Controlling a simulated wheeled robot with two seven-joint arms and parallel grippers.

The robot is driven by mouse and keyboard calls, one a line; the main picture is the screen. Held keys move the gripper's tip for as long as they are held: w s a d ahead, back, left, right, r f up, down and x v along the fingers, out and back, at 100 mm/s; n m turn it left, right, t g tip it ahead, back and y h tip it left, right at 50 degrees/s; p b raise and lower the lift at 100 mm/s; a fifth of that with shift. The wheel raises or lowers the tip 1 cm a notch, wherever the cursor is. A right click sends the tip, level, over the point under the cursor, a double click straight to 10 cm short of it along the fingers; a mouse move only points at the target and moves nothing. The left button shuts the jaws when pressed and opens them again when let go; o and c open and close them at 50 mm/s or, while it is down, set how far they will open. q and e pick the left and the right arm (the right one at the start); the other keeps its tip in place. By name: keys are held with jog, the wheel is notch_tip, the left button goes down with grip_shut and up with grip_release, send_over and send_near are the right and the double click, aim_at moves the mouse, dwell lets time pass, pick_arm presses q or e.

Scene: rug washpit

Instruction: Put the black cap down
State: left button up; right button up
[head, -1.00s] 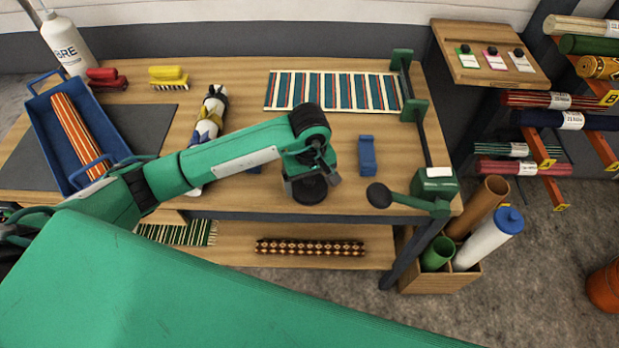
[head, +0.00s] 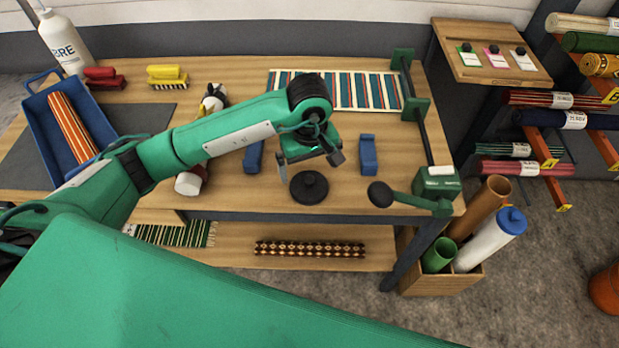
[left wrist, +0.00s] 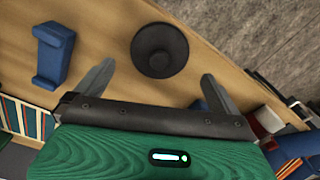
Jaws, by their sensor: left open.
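The black cap (head: 309,187) is a round disc with a raised knob. It lies on the wooden table near its front edge, and it also shows in the left wrist view (left wrist: 159,50). My left gripper (head: 312,170) is above the cap and a little behind it in the head view. In the left wrist view its two fingers (left wrist: 157,88) are spread wide, with the cap beyond the tips and nothing held between them. My right gripper is not in view.
Blue blocks (head: 368,154) stand on either side of my left gripper. A green crank frame (head: 425,190) is at the table's right end. A striped rug (head: 345,90) lies behind. A blue tray (head: 108,130) holds a rolled rug at left.

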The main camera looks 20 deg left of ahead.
aim_at(310, 180)
pick_arm(q)
notch_tip(310, 180, up, 6)
jog(key=b, duration=0.1)
jog(key=shift+r, duration=0.25)
dwell(0.4)
